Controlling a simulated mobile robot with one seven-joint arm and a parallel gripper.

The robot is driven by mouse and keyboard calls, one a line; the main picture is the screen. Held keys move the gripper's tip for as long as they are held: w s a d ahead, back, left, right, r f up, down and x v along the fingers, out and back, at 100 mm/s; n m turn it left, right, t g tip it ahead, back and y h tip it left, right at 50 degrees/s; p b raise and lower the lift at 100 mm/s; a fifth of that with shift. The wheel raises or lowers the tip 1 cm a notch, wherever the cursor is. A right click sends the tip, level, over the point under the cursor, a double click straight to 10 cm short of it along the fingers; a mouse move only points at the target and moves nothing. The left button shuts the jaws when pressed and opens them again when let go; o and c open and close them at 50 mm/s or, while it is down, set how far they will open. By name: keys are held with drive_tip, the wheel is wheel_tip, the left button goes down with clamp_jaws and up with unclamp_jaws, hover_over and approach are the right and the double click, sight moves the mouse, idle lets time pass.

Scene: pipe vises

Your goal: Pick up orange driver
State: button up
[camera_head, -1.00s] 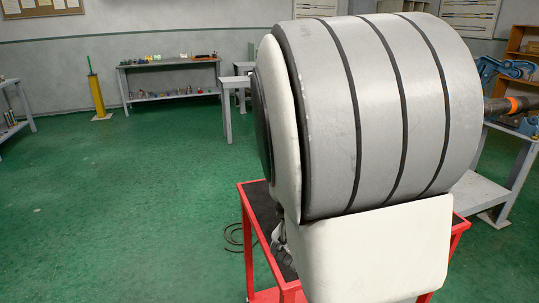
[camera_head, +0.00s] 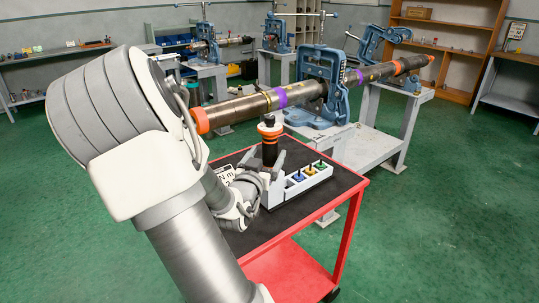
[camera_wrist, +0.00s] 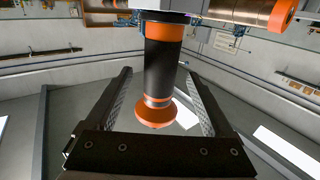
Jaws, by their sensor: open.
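The orange driver (camera_head: 270,144) is a dark cylinder with orange bands and a flared orange end. It stands upright at the left end of a light grey holder (camera_head: 304,184) on the red cart (camera_head: 347,194). My gripper (camera_head: 266,157) is at the driver, its two fingers apart on either side of it. In the wrist view the driver (camera_wrist: 161,68) rises between the open fingers (camera_wrist: 159,72), with a visible gap on both sides. The wrist picture appears upside down, and the driver's lower end is at its top edge.
Small blue, yellow and green pieces (camera_head: 309,171) sit in the holder beside the driver. A long pipe (camera_head: 250,106) with orange ends and purple bands passes above and behind, clamped in a blue vise (camera_head: 322,82). The cart's dark top is clear toward the front.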

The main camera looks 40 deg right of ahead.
drive_tip(key=shift+b+x, duration=0.3)
drive_tip(key=shift+x, duration=2.85)
clamp_jaws()
drive_tip(key=shift+r, duration=0.15)
